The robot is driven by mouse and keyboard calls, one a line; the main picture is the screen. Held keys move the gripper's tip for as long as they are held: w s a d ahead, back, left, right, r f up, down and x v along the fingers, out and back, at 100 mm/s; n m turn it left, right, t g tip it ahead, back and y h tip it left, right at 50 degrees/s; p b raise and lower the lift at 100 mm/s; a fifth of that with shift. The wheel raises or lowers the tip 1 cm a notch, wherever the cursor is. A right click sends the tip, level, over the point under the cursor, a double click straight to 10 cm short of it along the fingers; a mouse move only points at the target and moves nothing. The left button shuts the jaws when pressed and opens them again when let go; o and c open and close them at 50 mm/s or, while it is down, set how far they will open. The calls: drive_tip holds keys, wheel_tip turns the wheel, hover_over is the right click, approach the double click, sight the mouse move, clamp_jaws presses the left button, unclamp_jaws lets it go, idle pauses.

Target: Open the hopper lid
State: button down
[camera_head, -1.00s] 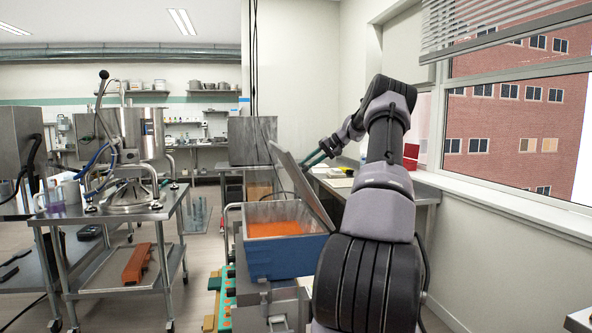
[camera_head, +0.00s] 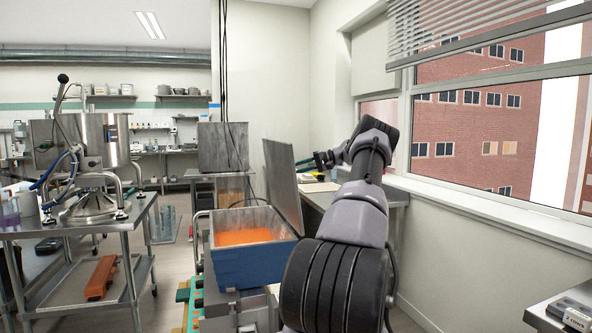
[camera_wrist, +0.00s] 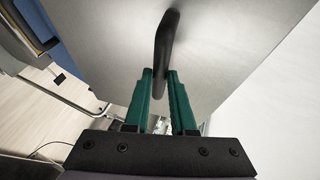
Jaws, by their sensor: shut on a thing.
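The hopper (camera_head: 256,266) is a blue box with a grey metal rim and orange contents, at the lower middle of the head view. Its grey lid (camera_head: 283,186) stands raised, close to upright, along the hopper's right side. The lid's flat face (camera_wrist: 225,55) fills much of the wrist view, with a black bar handle (camera_wrist: 166,42) on it. My gripper (camera_wrist: 159,78) has green fingers, shut on the handle's near end. In the head view my gripper (camera_head: 308,164) is small at the lid's right side, partly hidden by the lid.
A steel cart (camera_head: 98,228) with a large metal pot (camera_head: 92,140) stands at the left. A counter (camera_head: 335,200) and the window wall are close on the right, behind my arm. A bare floor strip lies left of the hopper.

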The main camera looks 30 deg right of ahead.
drive_tip(key=c, duration=0.8)
unclamp_jaws()
drive_tip(key=shift+o, duration=0.2)
drive_tip(key=v, duration=1)
drive_tip(key=shift+s+d, duration=0.2)
drive_tip(key=shift+d, duration=0.1)
drive_tip(key=shift+r, duration=0.1)
